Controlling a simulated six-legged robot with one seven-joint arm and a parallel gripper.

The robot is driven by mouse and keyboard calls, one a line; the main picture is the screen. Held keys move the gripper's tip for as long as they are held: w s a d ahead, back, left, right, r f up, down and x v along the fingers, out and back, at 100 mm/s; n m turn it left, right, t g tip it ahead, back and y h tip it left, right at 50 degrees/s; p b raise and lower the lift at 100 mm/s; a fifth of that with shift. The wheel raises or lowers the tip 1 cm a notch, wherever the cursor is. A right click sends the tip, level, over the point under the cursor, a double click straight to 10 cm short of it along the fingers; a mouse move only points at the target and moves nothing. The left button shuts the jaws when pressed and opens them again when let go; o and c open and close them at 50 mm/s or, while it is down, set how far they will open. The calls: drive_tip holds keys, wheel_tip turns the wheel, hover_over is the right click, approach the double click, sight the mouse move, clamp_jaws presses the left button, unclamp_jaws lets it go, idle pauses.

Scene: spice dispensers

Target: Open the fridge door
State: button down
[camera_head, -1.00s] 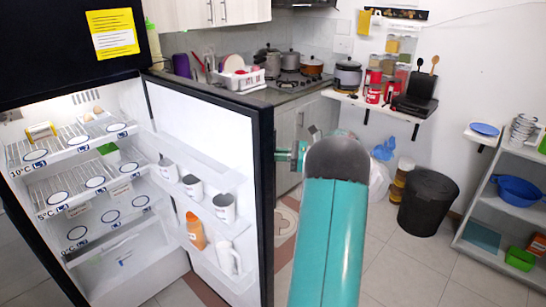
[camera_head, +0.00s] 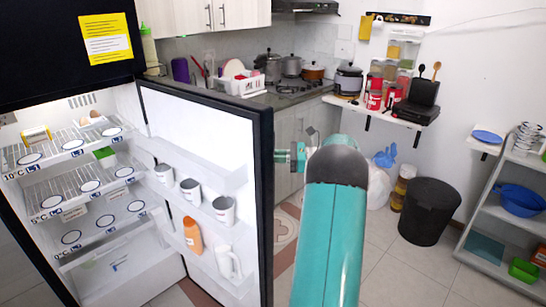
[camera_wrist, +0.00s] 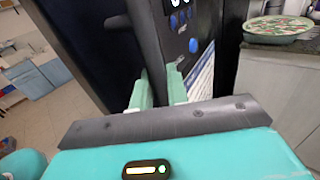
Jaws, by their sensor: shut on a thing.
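The black fridge (camera_head: 70,50) is on the left, with its lit white shelves showing. Its door (camera_head: 265,190) stands wide open, swung out to the right, with the white inner side and its racks facing the camera. My gripper (camera_head: 285,155) is at the outer side of the door's free edge, partly hidden by the door. In the wrist view, my gripper (camera_wrist: 160,92) is shut on the dark upright door handle (camera_wrist: 146,45). The door's outer face carries a panel with blue buttons (camera_wrist: 182,20).
A bin (camera_head: 428,210) and a grey shelf unit (camera_head: 500,220) stand at the right. A counter with a stove (camera_head: 295,85) is behind the door. Tiled floor (camera_head: 400,275) is clear at the front right. Mugs (camera_head: 190,190) and bottles sit in the door racks.

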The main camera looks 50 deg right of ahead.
drive_tip(key=c, duration=1.4)
unclamp_jaws()
drive_tip(key=shift+c, duration=0.2)
drive_tip(key=v, duration=1.3)
drive_tip(key=shift+s+d, duration=0.25)
drive_tip(key=shift+d, duration=0.1)
